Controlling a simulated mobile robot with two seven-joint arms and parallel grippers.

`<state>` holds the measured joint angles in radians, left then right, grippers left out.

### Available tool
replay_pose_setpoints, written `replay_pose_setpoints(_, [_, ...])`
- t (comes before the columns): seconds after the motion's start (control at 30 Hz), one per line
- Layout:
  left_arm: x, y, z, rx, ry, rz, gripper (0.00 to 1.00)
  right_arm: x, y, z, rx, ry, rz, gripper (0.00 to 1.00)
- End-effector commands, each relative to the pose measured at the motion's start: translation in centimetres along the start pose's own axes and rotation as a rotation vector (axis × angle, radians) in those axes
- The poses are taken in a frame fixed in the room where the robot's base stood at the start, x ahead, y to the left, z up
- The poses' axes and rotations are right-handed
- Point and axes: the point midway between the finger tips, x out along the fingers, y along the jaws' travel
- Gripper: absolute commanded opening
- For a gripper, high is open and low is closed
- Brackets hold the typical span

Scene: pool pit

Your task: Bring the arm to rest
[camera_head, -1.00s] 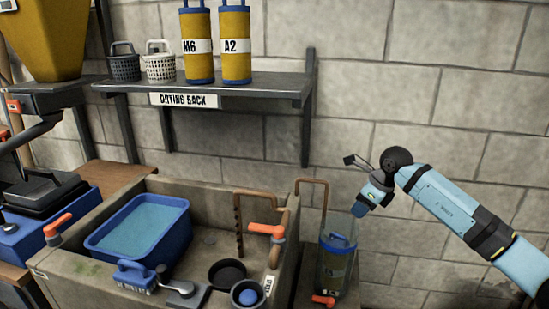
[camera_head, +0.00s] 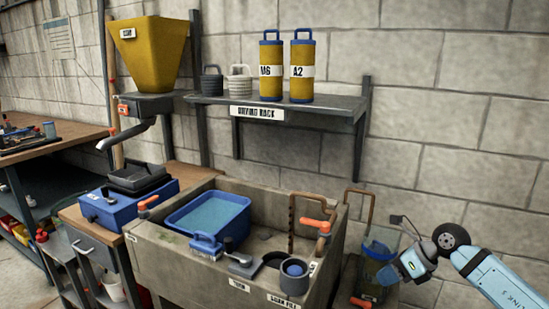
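My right arm (camera_head: 490,277) comes in from the lower right, light blue with a dark round wrist joint. I see nothing clearly held. My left arm and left gripper are not in view.
A stone sink (camera_head: 180,262) holds a blue basin of water (camera_head: 209,218). A drying rack shelf (camera_head: 335,105) carries two yellow canisters, A6 (camera_head: 271,70) and A2 (camera_head: 302,70), and two small baskets. A yellow hopper (camera_head: 150,52) hangs left. The wall space at right is clear.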

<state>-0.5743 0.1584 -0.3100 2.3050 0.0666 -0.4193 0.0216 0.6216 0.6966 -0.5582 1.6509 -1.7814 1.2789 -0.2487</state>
Motion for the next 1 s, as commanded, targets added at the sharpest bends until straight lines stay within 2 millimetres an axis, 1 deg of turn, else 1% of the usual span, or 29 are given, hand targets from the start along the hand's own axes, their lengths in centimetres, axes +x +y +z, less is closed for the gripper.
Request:
replay_pose_setpoints(0.03, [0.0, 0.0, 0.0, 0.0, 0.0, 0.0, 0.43, 2.0, 2.6, -0.3, 0.035, -0.063, 0.09, 0.37])
replay_pose_setpoints(0.07, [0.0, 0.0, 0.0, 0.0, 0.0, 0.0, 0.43, 3.0, 4.3, -0.3, 0.062, -0.11, 0.148, 0.37])
replay_pose_setpoints(0.1, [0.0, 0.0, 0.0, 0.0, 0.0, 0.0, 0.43, 4.2, 6.7, -0.3, 0.112, -0.18, 0.234, 0.37])
replay_pose_setpoints(0.17, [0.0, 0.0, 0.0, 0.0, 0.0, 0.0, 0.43, 5.5, 10.5, -0.3, 0.215, -0.295, 0.375, 0.37])
replay_pose_setpoints(0.2, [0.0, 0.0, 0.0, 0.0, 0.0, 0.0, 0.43, 6.0, 12.9, -0.2, 0.298, -0.374, 0.467, 0.37])
replay_pose_setpoints(0.27, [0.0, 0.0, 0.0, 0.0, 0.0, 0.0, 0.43, 6.2, 16.0, -0.1, 0.446, -0.488, 0.603, 0.37])
replay_pose_setpoints(0.3, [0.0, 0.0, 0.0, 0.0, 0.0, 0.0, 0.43, 6.1, 17.6, -0.2, 0.558, -0.562, 0.688, 0.37])
replay_pose_setpoints(0.37, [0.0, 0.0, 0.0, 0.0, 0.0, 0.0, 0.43, 5.6, 19.5, -0.4, 0.741, -0.661, 0.804, 0.37])
replay_pose_setpoints(0.4, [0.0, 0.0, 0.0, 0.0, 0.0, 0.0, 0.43, 5.2, 20.3, -0.7, 0.872, -0.723, 0.873, 0.37])
replay_pose_setpoints(0.47, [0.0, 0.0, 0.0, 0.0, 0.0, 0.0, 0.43, 4.7, 21.1, -1.5, 1.084, -0.804, 0.966, 0.37])
replay_pose_setpoints(0.53, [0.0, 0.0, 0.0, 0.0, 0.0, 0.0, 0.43, 4.2, 21.5, -2.9, 1.349, -0.882, 1.055, 0.37])
replay_pose_setpoints(0.57, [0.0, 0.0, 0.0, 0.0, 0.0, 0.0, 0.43, 4.1, 21.5, -3.7, 1.467, -0.908, 1.086, 0.37])
replay_pose_setpoints(0.6, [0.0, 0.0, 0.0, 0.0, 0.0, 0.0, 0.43, 4.1, 21.6, -4.8, 1.623, -0.935, 1.121, 0.37])
replay_pose_setpoints(0.67, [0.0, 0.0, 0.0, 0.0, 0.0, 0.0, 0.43, 4.3, 21.5, -6.7, 1.843, -0.961, 1.156, 0.37])
replay_pose_setpoints(0.7, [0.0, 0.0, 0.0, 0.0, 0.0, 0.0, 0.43, 4.5, 21.6, -7.9, 1.979, -0.968, 1.172, 0.37])
replay_pose_setpoints(0.8, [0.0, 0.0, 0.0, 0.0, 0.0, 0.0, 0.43, 5.1, 22.1, -10.9, 2.281, -0.961, 1.185, 0.37])
replay_pose_setpoints(0.87, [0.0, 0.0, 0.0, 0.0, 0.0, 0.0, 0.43, 5.5, 22.6, -12.6, 2.441, -0.943, 1.184, 0.37])
replay_pose_setpoints(1.0, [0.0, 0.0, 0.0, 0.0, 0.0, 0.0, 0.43, 6.4, 24.4, -16.2, 2.78, -0.87, 1.156, 0.37])
